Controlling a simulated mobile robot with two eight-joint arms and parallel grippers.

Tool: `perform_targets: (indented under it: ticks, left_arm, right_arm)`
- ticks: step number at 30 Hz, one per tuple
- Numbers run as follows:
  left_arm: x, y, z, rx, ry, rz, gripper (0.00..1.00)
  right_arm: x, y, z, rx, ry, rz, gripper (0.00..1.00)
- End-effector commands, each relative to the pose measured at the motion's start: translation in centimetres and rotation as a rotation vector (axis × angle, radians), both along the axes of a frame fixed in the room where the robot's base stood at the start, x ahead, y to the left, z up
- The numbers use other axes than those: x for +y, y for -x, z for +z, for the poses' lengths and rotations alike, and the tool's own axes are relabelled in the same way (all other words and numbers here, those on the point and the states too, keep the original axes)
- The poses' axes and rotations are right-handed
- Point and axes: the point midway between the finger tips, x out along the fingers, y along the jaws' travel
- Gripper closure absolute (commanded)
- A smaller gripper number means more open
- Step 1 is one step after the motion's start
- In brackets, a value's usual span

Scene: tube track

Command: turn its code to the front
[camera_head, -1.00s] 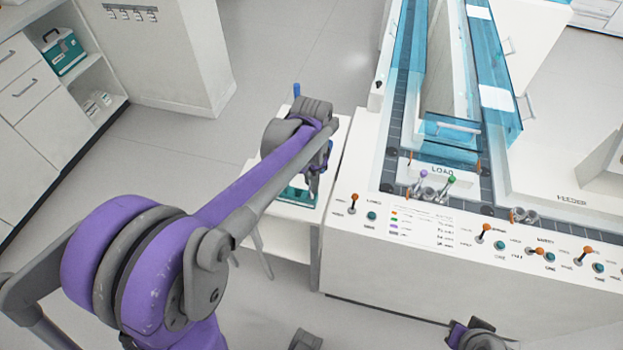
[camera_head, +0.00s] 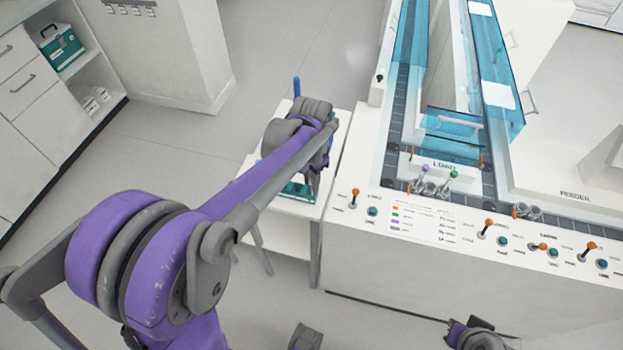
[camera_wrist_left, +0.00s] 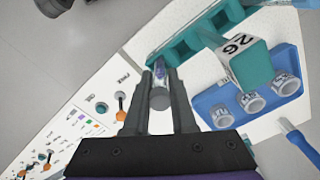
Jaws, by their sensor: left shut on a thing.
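My left gripper (camera_wrist_left: 161,82) is shut on a tube (camera_wrist_left: 160,97) in the left wrist view. The tube is a short cylinder with a grey round end toward the camera and a small purple-blue mark on its side. Whether that mark is the code is too small to tell. In the head view my left gripper (camera_head: 313,185) is over the small white side table, mostly behind its own wrist, and the tube cannot be made out there. My right gripper's fingers do not show.
A teal rack (camera_wrist_left: 182,52) with a "26" block (camera_wrist_left: 245,60) and a blue holder (camera_wrist_left: 217,112) with several tubes stand close by. The white console (camera_head: 420,265) with orange levers and the blue-walled track (camera_head: 405,70) are to the right. Open floor lies at left.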

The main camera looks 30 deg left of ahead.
Motion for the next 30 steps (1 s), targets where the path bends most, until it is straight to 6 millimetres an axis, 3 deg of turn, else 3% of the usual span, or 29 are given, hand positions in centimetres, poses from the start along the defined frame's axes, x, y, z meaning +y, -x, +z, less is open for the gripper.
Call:
perform_targets:
  ticks: [24, 30]
  left_arm:
    - [-0.01, -0.01, 0.00, 0.000, 0.000, 1.285, 1.00]
    - [-0.01, -0.01, 0.00, 0.000, 0.000, 1.537, 1.00]
  right_arm:
    - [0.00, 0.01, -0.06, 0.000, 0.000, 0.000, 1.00]
    - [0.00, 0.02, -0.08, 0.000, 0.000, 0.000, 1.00]
